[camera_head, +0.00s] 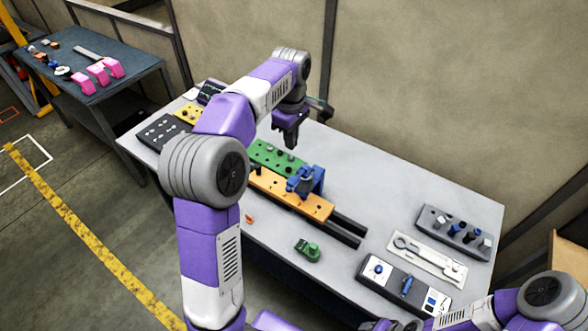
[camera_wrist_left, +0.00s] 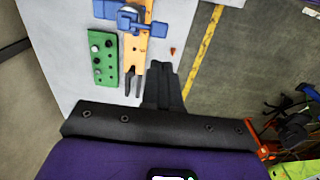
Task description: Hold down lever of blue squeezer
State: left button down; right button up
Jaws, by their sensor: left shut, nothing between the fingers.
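The blue squeezer (camera_head: 306,181) sits on the orange block (camera_head: 273,190) in the middle of the table. In the left wrist view the squeezer (camera_wrist_left: 130,20) shows at the top, with blue parts sticking out to both sides; I cannot tell for sure which part is its lever. My left gripper (camera_head: 290,143) points down above the table, behind the squeezer and apart from it. Its fingers (camera_wrist_left: 162,85) are shut and empty. My right arm comes in at the bottom right; its gripper is at most partly seen at the bottom edge.
A green block with black knobs (camera_head: 276,157) lies beside the orange block. Two dark rails (camera_head: 345,230) run out from it. A small green part (camera_head: 308,249) lies in front. Trays of parts (camera_head: 455,231) stand at the right. The table's back right is clear.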

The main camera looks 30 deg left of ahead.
aim_at(292, 180)
pick_arm(q)
notch_tip(292, 180, down, 14)
jog(key=shift+w+f, duration=0.1)
pick_arm(e)
jog(key=shift+w+f, duration=0.1)
jog(key=shift+f, duration=0.05)
dwell(0.3)
